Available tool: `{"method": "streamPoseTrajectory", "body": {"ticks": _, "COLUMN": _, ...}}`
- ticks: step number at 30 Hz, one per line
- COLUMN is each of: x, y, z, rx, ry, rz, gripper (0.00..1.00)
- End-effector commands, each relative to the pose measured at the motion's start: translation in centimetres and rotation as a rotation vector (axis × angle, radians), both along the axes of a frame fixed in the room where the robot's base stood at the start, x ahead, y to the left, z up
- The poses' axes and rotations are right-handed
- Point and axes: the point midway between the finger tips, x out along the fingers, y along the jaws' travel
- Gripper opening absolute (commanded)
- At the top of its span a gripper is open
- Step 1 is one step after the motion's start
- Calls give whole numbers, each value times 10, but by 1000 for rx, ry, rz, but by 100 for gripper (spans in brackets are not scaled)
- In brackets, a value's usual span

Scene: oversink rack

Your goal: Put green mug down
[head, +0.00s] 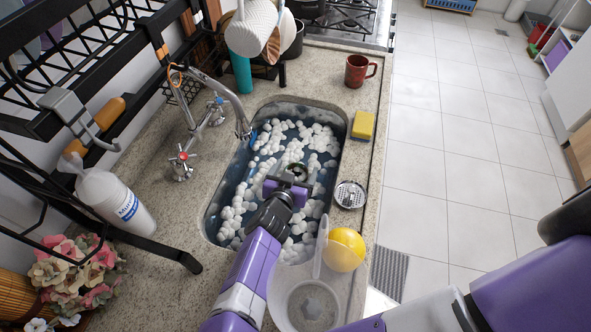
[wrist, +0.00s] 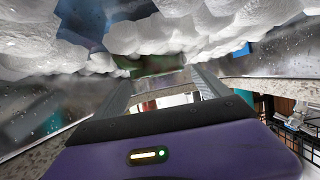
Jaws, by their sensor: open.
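The green mug (head: 297,171) is a small dark green round shape in the foam-filled sink, mostly hidden by foam and my gripper. My gripper (head: 289,180) is open, down in the sink right at the mug. In the wrist view a dark green surface (wrist: 157,64) shows just beyond my fingers (wrist: 160,88), with white foam around it. I cannot tell whether the fingers touch the mug or what it rests on.
The faucet (head: 215,95) arches over the sink's left side. A red mug (head: 356,71), yellow sponge (head: 363,125) and strainer (head: 350,194) lie on the right counter. A yellow ball-like thing (head: 345,249) and clear container (head: 312,300) are in front.

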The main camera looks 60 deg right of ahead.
Motion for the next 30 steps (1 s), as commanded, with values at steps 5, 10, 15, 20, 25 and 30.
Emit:
{"method": "streamPoseTrajectory", "body": {"ticks": 5, "x": -1, "y": 6, "z": 14, "rx": 1, "ry": 0, "rz": 2, "gripper": 86}}
{"method": "streamPoseTrajectory", "body": {"ticks": 10, "x": -10, "y": 34, "z": 24, "rx": 2, "ry": -2, "rz": 3, "gripper": 86}}
{"method": "streamPoseTrajectory", "body": {"ticks": 15, "x": -18, "y": 55, "z": 34, "rx": 2, "ry": -1, "rz": 1, "gripper": 86}}
{"method": "streamPoseTrajectory", "body": {"ticks": 20, "x": -23, "y": 64, "z": 39, "rx": 0, "ry": 0, "rz": 0, "gripper": 86}}
{"method": "streamPoseTrajectory", "body": {"ticks": 25, "x": -24, "y": 65, "z": 40, "rx": -1, "ry": 0, "rz": 0, "gripper": 86}}
{"method": "streamPoseTrajectory", "body": {"ticks": 30, "x": -24, "y": 65, "z": 40, "rx": -1, "ry": 0, "rz": 0, "gripper": 86}}
